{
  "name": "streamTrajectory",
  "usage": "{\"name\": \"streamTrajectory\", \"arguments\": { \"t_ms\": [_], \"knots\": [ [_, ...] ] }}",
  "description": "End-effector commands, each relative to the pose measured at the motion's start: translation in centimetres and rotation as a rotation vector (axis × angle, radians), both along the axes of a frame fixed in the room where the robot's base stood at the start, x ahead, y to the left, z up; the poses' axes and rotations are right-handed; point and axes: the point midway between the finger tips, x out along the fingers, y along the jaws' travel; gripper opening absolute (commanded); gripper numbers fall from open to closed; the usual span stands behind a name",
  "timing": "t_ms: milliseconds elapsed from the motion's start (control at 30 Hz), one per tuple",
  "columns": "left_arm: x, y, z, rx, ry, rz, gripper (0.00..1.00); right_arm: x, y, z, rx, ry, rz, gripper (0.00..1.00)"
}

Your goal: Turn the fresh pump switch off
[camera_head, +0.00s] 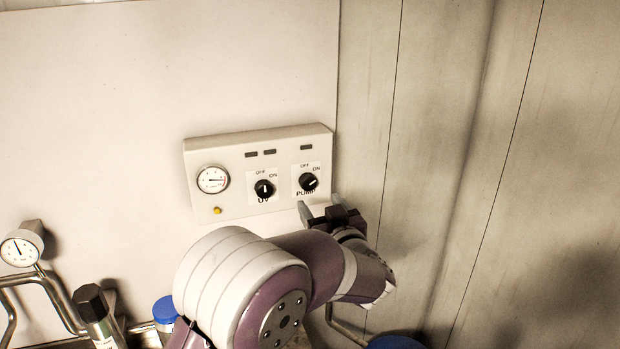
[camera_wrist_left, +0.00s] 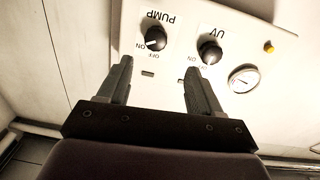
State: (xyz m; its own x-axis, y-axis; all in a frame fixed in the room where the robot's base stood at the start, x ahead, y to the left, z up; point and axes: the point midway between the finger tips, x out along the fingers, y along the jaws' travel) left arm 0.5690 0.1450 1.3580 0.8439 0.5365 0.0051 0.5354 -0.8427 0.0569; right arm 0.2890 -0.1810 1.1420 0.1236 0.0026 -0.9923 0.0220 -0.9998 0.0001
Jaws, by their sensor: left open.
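The pump switch (camera_head: 308,182) is a black rotary knob on a white panel (camera_head: 235,150) on the wall. Its white mark points toward the ON label, at upper right of the knob. It also shows in the wrist view (camera_wrist_left: 155,38), upside down, with its mark toward ON. My left gripper (camera_head: 320,205) is open and empty, just below the pump switch. In the wrist view its two fingers (camera_wrist_left: 158,66) stand apart, with the pump knob beyond and between them, not gripped. Contact with the panel cannot be told. My right gripper is not in view.
A UV knob (camera_head: 264,189) sits left of the pump switch, close to one finger in the wrist view. The panel also has a gauge (camera_head: 213,180) and a yellow button (camera_head: 217,210). Pipes, another gauge (camera_head: 19,251) and a blue-capped container (camera_head: 165,309) stand lower left.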

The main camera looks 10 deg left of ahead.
Motion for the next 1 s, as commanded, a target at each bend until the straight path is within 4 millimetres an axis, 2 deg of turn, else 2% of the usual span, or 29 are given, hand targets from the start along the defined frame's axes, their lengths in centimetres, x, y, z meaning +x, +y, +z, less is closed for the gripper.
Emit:
{"name": "streamTrajectory", "arguments": {
  "t_ms": [33, 200, 300, 433, 667, 700, 767, 800, 867, 1000],
  "knots": [
    [1.1, 0.8, 0.5, 0.002, 0.003, 0.004, 0.65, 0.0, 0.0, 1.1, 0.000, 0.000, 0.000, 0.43],
    [4.4, 2.9, 0.4, 0.001, 0.003, 0.002, 0.65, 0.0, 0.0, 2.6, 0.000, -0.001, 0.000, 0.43],
    [5.7, 3.7, 0.3, -0.001, 0.001, 0.000, 0.65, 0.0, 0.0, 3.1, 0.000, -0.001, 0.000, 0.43],
    [6.5, 4.2, 0.2, -0.001, -0.001, -0.001, 0.65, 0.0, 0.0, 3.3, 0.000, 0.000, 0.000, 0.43],
    [6.6, 4.2, 0.0, -0.001, 0.000, -0.002, 0.65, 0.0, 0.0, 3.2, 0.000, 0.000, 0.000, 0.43],
    [6.6, 4.2, 0.0, -0.001, 0.000, -0.002, 0.58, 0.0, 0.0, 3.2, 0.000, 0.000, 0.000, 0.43],
    [6.6, 4.2, 0.0, -0.001, 0.000, -0.002, 0.39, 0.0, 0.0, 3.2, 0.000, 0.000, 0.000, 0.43],
    [6.6, 4.2, 0.0, -0.001, 0.000, -0.002, 0.26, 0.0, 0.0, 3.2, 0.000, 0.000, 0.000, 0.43],
    [6.6, 4.2, 0.0, -0.001, 0.000, -0.003, 0.09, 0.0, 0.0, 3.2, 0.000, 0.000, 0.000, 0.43],
    [6.6, 4.2, 0.0, -0.002, 0.000, -0.003, 0.09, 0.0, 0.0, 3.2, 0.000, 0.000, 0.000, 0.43]
  ]
}}
